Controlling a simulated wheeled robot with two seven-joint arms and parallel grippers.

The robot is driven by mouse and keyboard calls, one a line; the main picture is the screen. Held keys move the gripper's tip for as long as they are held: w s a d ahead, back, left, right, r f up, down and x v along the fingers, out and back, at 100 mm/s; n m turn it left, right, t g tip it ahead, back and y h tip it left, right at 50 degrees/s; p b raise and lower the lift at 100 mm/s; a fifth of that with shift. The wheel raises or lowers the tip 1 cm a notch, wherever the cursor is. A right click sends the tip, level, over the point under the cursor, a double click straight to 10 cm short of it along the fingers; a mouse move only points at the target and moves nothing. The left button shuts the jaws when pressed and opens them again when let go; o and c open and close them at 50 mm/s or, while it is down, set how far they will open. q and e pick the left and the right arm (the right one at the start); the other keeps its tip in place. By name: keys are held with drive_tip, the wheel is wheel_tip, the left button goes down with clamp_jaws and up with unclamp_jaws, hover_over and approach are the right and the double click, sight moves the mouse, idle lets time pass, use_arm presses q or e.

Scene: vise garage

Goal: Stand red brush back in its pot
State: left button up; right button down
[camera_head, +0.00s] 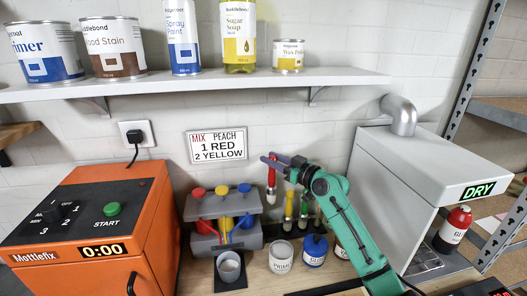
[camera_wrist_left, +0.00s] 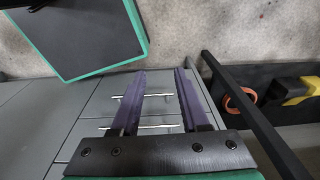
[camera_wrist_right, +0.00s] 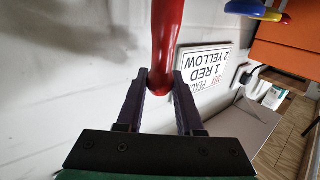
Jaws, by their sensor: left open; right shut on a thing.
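The red brush (camera_head: 271,178) hangs roughly upright from my right gripper (camera_head: 277,161), in front of the back wall. In the right wrist view, the fingers of the right gripper (camera_wrist_right: 160,82) are closed on the red handle (camera_wrist_right: 166,40). Other brushes (camera_head: 289,208) stand to the right and lower, behind the cans. The red brush is above the counter and apart from it. Its pot is not clearly visible; cans and my right arm cover much of that area. My left gripper (camera_wrist_left: 160,74) is open and empty, seen only in the left wrist view.
A white can (camera_head: 281,258) and a blue can (camera_head: 314,252) stand below the brushes. A grey dispenser (camera_head: 222,215) with coloured knobs and a grey cup (camera_head: 229,267) is left of them. An orange mixer (camera_head: 140,230) and a grey dryer (camera_head: 398,180) flank the counter.

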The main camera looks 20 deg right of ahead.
sight(275, 191)
drive_tip(key=shift+r, duration=0.1)
drive_tip(key=shift+s, duration=0.35)
drive_tip(key=shift+s+b, duration=0.3)
drive_tip(key=f, duration=0.1)
drive_tip(key=f+b, duration=0.1)
drive_tip(key=f, duration=0.1)
drive_tip(key=f+b, duration=0.1)
drive_tip(key=shift+w+f, duration=0.25)
drive_tip(key=shift+s+f+b, duration=0.1)
drive_tip(key=shift+f+b, duration=0.25)
drive_tip(key=shift+f, duration=0.45)
wheel_tip(275, 191, down, 4)
drive_tip(key=b, duration=0.5)
drive_tip(key=shift+f+b, duration=0.65)
drive_tip(key=shift+b, duration=0.1)
use_arm(q)
wheel_tip(275, 191, down, 10)
drive_tip(key=s, duration=0.1)
drive_tip(key=shift+r, duration=0.15)
drive_tip(key=shift+s, duration=0.1)
